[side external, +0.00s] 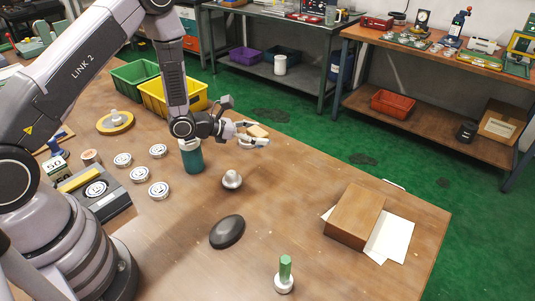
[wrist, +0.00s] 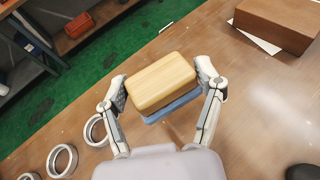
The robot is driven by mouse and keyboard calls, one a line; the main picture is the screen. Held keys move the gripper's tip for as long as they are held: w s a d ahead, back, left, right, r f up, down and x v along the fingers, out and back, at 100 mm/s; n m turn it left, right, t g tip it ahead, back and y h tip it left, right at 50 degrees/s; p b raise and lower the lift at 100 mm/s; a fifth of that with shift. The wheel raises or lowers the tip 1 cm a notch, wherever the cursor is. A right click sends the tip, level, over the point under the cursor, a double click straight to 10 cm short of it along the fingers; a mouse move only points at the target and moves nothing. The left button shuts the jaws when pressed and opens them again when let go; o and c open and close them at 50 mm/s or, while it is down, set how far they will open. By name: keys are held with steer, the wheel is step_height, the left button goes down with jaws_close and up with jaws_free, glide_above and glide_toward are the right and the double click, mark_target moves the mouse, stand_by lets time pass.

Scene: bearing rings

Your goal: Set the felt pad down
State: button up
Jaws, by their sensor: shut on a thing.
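My gripper (side external: 256,133) is above the far side of the wooden table, near its edge. It is shut on the felt pad (side external: 258,130), a light wood block with rounded corners. In the wrist view my gripper (wrist: 163,84) has one finger on each short end of the felt pad (wrist: 160,76). A blue-grey layer (wrist: 172,108) shows under the wood. The pad appears held above the table; the exact gap is hard to tell.
A brown box (side external: 355,215) lies on white paper at the right. A grey knob (side external: 231,180), a dark oval (side external: 227,231) and a green peg on a white base (side external: 285,272) stand nearer. Several rings (side external: 158,151), a teal cylinder (side external: 192,157) and a yellow bin (side external: 160,97) are left.

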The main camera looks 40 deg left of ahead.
mark_target(271, 202)
steer(key=s+d+f+m+g+h, duration=0.2)
steer(key=s+d+f, duration=0.3)
steer(key=d, duration=0.4)
steer(key=shift+m, duration=0.3)
steer(key=f, duration=0.4)
steer(key=s+f, duration=0.1)
steer(key=f, duration=0.2)
steer(key=shift+d, duration=0.1)
steer(key=shift+f, duration=0.1)
steer(key=o, duration=1.1)
steer(key=shift+o, duration=0.2)
steer(key=shift+w, duration=0.1)
